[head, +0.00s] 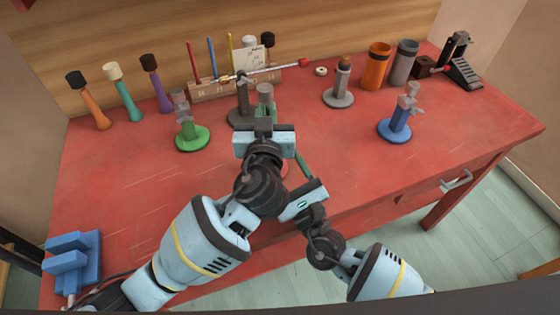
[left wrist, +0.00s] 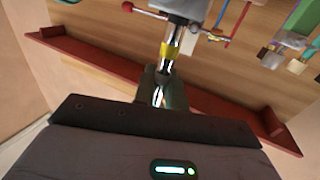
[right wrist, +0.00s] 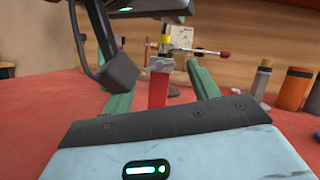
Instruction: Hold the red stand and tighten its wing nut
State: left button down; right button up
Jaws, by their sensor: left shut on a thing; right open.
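The red stand shows as a red post (right wrist: 158,90) in the right wrist view, with a grey clamp (right wrist: 161,64) on top. I cannot make out the wing nut clearly. My left gripper (head: 265,112) is shut on a metal shaft with a yellow band (left wrist: 171,50), above the clamp. I cannot tell whether this shaft belongs to the stand. My right gripper (head: 303,166) is open, its green fingers on either side of the red post, with visible gaps.
A green stand (head: 192,138) is to the left, a dark stand (head: 240,118) behind, a grey stand (head: 338,98) and a blue stand (head: 397,132) to the right. A wooden rack (head: 205,92) stands at the back. The red table (head: 350,180) is clear at front right.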

jog(key=v, duration=1.1)
jog(key=shift+w, duration=0.1)
